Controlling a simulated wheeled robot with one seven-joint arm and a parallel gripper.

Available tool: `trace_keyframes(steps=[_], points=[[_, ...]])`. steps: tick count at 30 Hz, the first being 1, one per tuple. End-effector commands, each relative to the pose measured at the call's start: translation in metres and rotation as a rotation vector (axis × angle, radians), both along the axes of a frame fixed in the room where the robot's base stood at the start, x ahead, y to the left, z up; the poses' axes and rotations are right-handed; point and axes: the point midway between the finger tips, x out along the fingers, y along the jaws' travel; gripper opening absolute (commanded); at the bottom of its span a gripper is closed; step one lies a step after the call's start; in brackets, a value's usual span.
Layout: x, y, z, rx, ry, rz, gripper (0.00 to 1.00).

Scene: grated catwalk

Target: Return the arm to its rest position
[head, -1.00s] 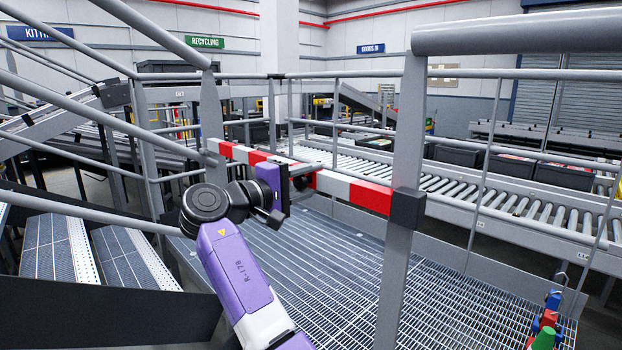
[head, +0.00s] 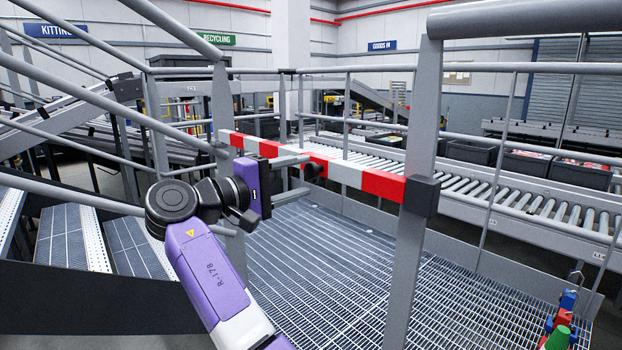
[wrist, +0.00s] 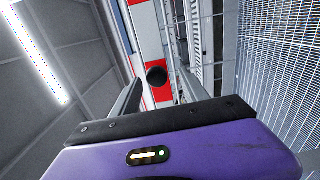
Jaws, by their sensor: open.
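My gripper (head: 308,172) is at the end of my purple arm, left of the middle in the head view. A red and white striped bar (head: 362,178) spans the gap between two grey posts behind the gripper. In the head view the fingers overlap the bar, and I cannot tell whether they touch it. In the wrist view the fingers (wrist: 155,95) stand apart, with the striped bar (wrist: 150,45) beyond them and a dark round knob between them in the picture.
A grey post (head: 412,215) with a handrail stands right of the bar. Stairs (head: 75,240) with sloping rails are at left. Beyond the bar lies clear grated floor (head: 320,270). Several coloured items (head: 562,325) hang at lower right.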

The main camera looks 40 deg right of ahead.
Motion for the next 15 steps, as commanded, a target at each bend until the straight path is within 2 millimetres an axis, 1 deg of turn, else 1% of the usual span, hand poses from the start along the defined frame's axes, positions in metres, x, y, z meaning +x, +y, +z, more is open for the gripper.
trace_keyframes(steps=[1,4,15], points=[[0.0002,0.0046,-0.0006,0.000,0.000,0.002,0.52],[-0.0001,0.0087,0.0000,0.000,0.000,0.001,0.52],[-0.0003,0.0093,0.0003,0.000,0.000,0.000,0.52]])
